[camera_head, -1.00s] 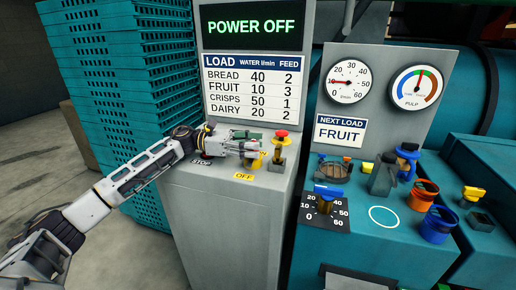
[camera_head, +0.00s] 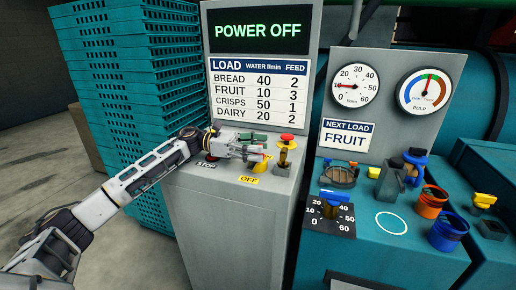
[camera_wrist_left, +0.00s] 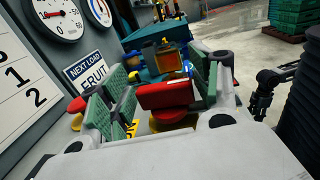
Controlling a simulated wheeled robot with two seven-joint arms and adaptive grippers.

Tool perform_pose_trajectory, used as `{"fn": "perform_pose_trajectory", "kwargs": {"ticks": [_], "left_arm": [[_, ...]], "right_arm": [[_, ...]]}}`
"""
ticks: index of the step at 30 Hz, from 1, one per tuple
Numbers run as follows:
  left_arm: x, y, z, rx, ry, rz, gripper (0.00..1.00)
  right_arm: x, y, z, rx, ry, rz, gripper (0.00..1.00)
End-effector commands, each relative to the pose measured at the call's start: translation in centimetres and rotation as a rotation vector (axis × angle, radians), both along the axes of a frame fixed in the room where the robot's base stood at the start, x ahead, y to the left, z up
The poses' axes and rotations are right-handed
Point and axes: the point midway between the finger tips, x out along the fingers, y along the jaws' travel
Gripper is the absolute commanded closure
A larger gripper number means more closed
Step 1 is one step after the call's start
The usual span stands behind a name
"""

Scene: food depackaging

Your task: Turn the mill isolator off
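The mill isolator on the grey cabinet top shows in the head view as a yellow part (camera_head: 262,166) behind an OFF label (camera_head: 250,180). My left gripper (camera_head: 256,152) is over it and hides most of it. In the left wrist view a red handle-like block (camera_wrist_left: 168,95) stands between the green finger pads of the left gripper (camera_wrist_left: 163,92), above a red round part and yellow. The fingers are apart; I cannot tell whether the pads touch the block. The display (camera_head: 260,30) reads POWER OFF. A dark jointed arm end (camera_wrist_left: 268,88) at right looks like my right gripper; its fingers are unclear.
A red-topped knob (camera_head: 287,138) stands just right of the left gripper. A STOP label (camera_head: 206,166) lies left of it. Teal stacked crates (camera_head: 125,90) rise at left. The teal panel (camera_head: 385,250) at right carries a yellow-handled dial and several coloured cups.

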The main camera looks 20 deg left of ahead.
Motion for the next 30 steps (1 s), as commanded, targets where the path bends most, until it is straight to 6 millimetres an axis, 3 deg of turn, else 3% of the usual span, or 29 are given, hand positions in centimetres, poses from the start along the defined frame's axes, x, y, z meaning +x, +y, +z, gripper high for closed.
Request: {"fn": "perform_pose_trajectory", "kwargs": {"ticks": [17,30], "left_arm": [[-0.2,0.6,-0.3,0.001,0.004,-0.003,0.27],[-1.2,5.9,-0.3,0.002,0.006,-0.001,0.27]], "right_arm": [[0.0,0.0,0.0,0.001,0.0,-0.001,0.6],[0.0,0.0,0.0,0.0,0.0,0.0,0.6]]}}
